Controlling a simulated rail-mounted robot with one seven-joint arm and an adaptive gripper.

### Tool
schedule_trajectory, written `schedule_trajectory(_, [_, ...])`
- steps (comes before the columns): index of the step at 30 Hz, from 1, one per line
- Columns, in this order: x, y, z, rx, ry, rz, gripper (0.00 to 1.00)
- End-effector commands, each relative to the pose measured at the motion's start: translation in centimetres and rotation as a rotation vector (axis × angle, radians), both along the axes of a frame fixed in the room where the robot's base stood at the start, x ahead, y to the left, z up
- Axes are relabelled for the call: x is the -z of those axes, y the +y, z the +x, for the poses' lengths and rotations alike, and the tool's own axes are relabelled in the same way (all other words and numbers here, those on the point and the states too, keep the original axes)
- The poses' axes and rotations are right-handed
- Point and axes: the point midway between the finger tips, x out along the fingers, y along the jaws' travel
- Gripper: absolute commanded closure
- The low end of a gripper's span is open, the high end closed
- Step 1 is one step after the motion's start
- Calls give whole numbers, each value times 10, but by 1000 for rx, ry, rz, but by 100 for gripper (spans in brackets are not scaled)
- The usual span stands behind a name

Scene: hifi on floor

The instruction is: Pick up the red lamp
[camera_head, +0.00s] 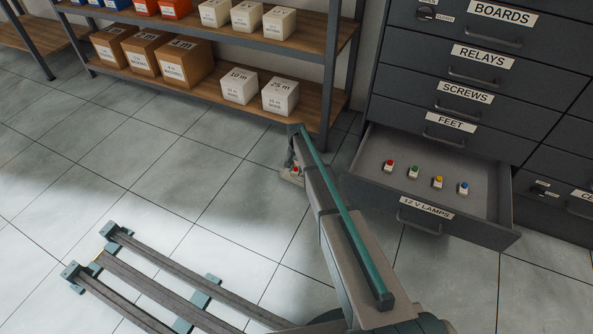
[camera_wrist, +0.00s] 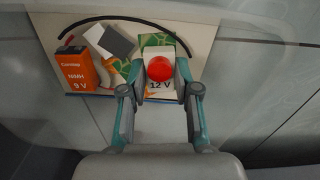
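The red lamp (camera_wrist: 160,70) has a red dome on a pale block marked 12 V. In the wrist view it sits between the fingertips of my gripper (camera_wrist: 161,84), which appear to touch it on both sides. Behind it is a shallow pale tray (camera_wrist: 205,35) with mixed items. In the head view, the lamp (camera_head: 296,170) shows as a small red spot by the end of my arm, low over the floor; the fingers are mostly hidden there. I cannot tell whether the lamp is clear of the tray.
An orange 9 V battery box (camera_wrist: 80,70), a green patterned piece (camera_wrist: 155,40) and a black cable (camera_wrist: 115,18) lie in the tray. The open 12 V lamps drawer (camera_head: 360,192) holds several lamps, including another red one (camera_head: 389,163). A shelf (camera_head: 300,108) stands behind.

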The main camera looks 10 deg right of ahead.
Motion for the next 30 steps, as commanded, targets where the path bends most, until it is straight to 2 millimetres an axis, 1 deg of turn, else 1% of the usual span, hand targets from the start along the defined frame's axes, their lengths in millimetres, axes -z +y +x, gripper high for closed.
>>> schedule_trajectory(1, [0,0,0,0,0,0,85])
schedule_trajectory(3, [0,0,0,0,0,0,93])
schedule_trajectory(11, [-1,0,0,0,0,0,93])
schedule_trajectory(17, [-11,0,0,0,0,0,94])
schedule_trajectory(20, [-22,0,0,0,0,0,94])
schedule_trajectory(23, [-37,0,0,0,0,0,94])
schedule_trajectory(26, [-54,-5,-18,1,0,0,94])
schedule_trajectory(30, [-82,-11,-41,2,0,0,94])
